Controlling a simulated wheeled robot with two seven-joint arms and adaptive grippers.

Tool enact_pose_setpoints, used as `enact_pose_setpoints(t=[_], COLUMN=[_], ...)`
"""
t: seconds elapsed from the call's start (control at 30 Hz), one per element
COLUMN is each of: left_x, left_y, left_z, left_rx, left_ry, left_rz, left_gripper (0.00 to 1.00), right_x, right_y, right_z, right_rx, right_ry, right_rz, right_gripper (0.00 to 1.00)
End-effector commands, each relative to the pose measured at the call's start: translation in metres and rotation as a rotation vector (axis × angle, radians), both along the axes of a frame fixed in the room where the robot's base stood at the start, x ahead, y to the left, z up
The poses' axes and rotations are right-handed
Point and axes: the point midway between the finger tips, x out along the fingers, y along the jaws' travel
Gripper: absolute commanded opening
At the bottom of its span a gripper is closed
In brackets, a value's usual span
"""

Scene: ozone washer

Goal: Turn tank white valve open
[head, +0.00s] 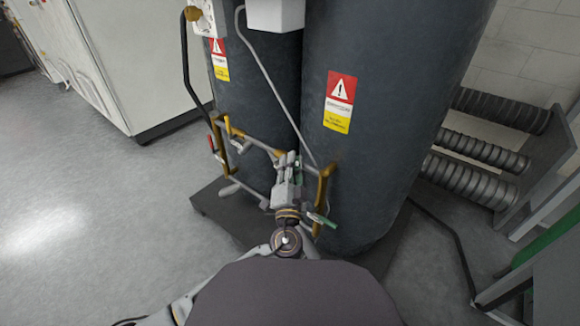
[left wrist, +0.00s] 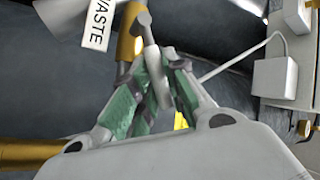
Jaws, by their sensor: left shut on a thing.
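A pale grey-white valve lever (left wrist: 149,35) sits on a brass pipe (left wrist: 129,40) in the left wrist view. My left gripper (left wrist: 163,65) is shut on this lever, with its green-padded fingers on either side of it. In the head view my left gripper (head: 291,160) reaches to the pipework in front of the two dark tanks (head: 375,100). There the held lever is mostly hidden by the gripper, and I cannot tell its exact angle. My right gripper is not in view.
A brass pipe (head: 322,186) with a green-handled valve (head: 320,219) stands close to the right of my left gripper. More brass pipe with a red handle (head: 211,143) is to the left. A white "WASTE" label (left wrist: 97,28) hangs near the lever. Open floor (head: 90,210) lies left.

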Motion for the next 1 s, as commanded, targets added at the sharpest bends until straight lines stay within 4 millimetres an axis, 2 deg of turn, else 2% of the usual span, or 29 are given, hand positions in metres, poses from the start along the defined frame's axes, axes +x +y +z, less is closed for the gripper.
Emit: enact_pose_setpoints(t=[0.4, 0.43, 0.6, 1.0], left_x=[-0.0005, -0.0006, -0.0005, -0.001], left_y=[-0.0015, -0.0016, -0.0012, -0.0007], left_z=[0.0004, 0.0005, 0.0001, -0.0014], left_rx=[0.013, 0.013, 0.013, 0.014], left_ry=[-0.011, -0.011, -0.011, -0.008], left_rz=[-0.002, -0.002, -0.002, -0.001], left_gripper=[0.0, 0.16, 0.38, 0.38], right_x=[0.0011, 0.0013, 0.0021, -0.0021], right_y=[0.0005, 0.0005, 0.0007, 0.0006], right_z=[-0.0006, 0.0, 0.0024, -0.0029], right_rx=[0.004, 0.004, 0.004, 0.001], right_ry=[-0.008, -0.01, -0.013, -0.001], right_rz=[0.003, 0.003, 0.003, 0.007], right_gripper=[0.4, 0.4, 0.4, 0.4])
